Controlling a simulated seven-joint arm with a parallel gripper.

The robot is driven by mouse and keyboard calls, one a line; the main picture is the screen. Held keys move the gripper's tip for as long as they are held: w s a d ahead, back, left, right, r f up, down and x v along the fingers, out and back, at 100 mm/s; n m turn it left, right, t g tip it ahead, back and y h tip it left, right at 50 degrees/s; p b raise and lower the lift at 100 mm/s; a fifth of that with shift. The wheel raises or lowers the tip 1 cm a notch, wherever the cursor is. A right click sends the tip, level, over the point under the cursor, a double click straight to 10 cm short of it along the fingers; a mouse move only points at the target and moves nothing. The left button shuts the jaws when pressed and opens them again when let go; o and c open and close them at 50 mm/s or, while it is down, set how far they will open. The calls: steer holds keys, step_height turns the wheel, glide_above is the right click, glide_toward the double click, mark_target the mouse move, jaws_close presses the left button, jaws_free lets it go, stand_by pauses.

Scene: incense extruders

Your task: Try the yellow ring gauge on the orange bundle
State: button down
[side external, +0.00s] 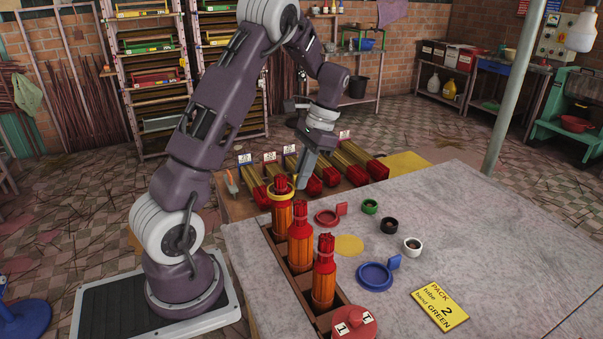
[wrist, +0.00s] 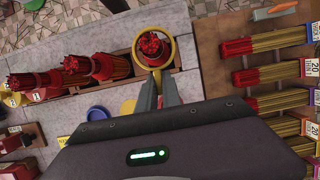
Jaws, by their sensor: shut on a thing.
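Three bundles with red tips and orange lower parts stand in a row in a wooden rack (side external: 275,253): the near one (side external: 323,278), the middle one (side external: 300,248) and the far one (side external: 282,217). The yellow ring gauge (side external: 271,194) is at the top of the far bundle. In the wrist view the yellow ring (wrist: 141,50) encircles that bundle's red tips (wrist: 152,47). My gripper (side external: 303,186) is shut on the ring gauge's handle, just right of the far bundle. The fingers (wrist: 156,90) hide most of the handle. How snugly the ring fits cannot be told.
A red ring gauge (side external: 326,217) and a blue one (side external: 375,276) lie on the table, with a flat yellow disc (side external: 348,245) between them. Green, black and white small rings lie further right. A yellow sign (side external: 440,306) reads PACK 2, band GREEN. Trays of sticks (side external: 320,172) lie behind.

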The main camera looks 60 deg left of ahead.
steer(key=shift+f, duration=4.45)
steer(key=shift+r, duration=0.1)
steer(key=shift+r, duration=8.5)
